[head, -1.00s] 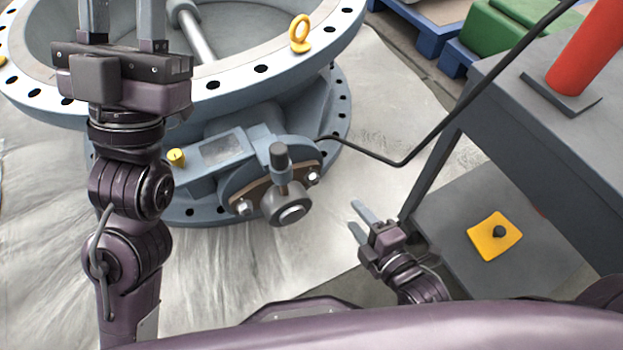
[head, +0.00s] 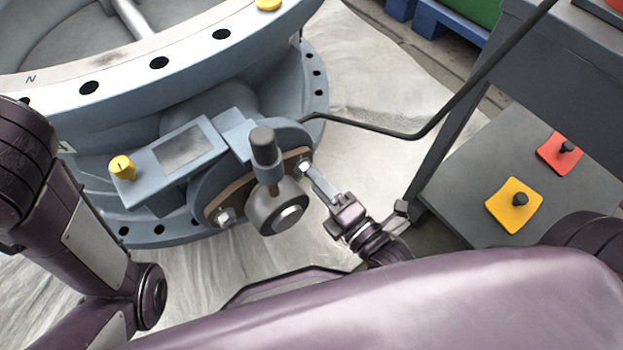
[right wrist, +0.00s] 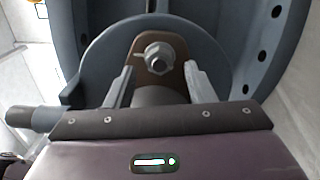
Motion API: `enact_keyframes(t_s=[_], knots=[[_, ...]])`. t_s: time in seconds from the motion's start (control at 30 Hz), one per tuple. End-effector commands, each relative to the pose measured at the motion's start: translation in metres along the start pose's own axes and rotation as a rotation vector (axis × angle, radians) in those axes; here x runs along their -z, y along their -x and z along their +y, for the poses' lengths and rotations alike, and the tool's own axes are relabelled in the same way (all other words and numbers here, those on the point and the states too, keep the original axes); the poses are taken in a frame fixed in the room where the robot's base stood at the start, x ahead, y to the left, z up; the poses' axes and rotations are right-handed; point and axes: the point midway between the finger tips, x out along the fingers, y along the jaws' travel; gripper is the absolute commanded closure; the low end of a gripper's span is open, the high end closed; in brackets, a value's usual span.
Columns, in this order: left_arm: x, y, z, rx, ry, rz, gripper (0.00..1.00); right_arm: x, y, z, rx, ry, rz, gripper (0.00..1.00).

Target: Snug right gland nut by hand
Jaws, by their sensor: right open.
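The right gland nut (head: 305,166) is a bright hex nut on a stud at the right end of the brown gland plate (head: 240,192). In the right wrist view the nut (right wrist: 159,58) sits ahead of and between the two fingers. My right gripper (head: 318,182) is open with its fingertips close to the nut; whether they touch it I cannot tell. In the right wrist view the right gripper (right wrist: 160,82) shows nothing held. The other gland nut (head: 225,216) is at the plate's left end. My left arm is at the left edge; its gripper is out of view.
The shaft end (head: 287,216) and an upright dark-topped post (head: 264,150) stand beside the nut. A black cable (head: 400,134) runs from the valve (head: 160,62) past the grey cart (head: 480,165). Yellow (head: 514,204) and red (head: 563,152) pads lie on its lower shelf.

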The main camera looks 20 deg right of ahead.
Motion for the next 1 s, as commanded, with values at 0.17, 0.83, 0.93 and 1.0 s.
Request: enact_keyframes(t_s=[0.17, 0.83, 0.93, 1.0], knots=[[0.004, 0.012, 0.001, 0.001, -0.001, -0.001, 0.64, 0.0, -0.021, -0.002, -0.003, -0.001, -0.003, 0.51], [0.004, 0.013, 0.002, 0.001, 0.0, 0.0, 0.64, 0.0, -0.027, 0.0, 0.001, -0.001, 0.0, 0.92], [0.004, 0.013, 0.001, 0.001, 0.0, 0.0, 0.64, 0.0, -0.027, 0.0, 0.001, -0.001, 0.0, 0.96], [0.004, 0.012, 0.001, 0.001, 0.0, 0.0, 0.64, 0.0, -0.027, 0.001, 0.001, -0.005, 0.0, 0.96]])
